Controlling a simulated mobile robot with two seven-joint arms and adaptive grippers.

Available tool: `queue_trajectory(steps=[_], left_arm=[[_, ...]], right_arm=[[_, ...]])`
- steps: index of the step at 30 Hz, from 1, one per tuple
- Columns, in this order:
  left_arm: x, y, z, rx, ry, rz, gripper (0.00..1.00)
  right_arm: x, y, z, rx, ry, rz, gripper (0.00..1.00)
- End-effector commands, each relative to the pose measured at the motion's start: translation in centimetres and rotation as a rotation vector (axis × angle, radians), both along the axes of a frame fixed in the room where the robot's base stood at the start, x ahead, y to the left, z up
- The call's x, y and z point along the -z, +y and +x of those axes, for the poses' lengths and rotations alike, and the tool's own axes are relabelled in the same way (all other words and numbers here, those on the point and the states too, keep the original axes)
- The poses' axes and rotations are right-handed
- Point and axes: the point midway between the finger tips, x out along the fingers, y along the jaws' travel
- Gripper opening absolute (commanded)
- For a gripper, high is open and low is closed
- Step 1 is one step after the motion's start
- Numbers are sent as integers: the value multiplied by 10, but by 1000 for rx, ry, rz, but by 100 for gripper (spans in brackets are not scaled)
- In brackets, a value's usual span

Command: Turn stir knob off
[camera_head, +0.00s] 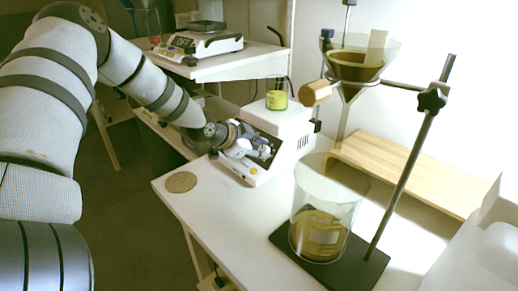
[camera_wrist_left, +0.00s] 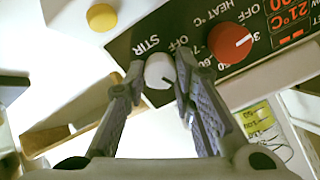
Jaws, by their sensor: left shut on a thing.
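The white stir knob (camera_wrist_left: 159,71) sits on the dark panel beside the printed word STIR in the left wrist view. My left gripper (camera_wrist_left: 157,80) has its two fingers on either side of the knob and is shut on it. In the head view my left gripper (camera_head: 236,148) reaches the front panel of the hotplate stirrer (camera_head: 292,122) and hides the knob there. My right gripper is in neither view.
A red heat knob (camera_wrist_left: 230,43) and a yellow button (camera_wrist_left: 101,17) flank the stir knob. A small beaker (camera_head: 277,99) of yellow liquid stands on the stirrer. A large beaker (camera_head: 325,200) stands under a funnel (camera_head: 357,66) on a stand. A cork mat (camera_head: 181,182) lies at the left table edge.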

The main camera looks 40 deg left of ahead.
Motion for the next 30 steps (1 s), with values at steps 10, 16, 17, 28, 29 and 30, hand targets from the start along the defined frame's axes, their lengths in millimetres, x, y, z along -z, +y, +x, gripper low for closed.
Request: queue_trajectory(steps=[10,16,17,28,29,30], left_arm=[[-2,0,0,-183,15,-219,0],[-1,0,0,-305,30,-366,0],[-1,0,0,-323,32,-386,0],[0,0,0,-548,54,-656,0],[0,0,0,-566,57,-677,0],[0,0,0,-588,59,-704,0]], right_arm=[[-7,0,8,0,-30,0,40],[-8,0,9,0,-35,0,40],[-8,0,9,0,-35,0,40],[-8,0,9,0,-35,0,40],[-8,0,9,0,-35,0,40],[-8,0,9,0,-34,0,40]])
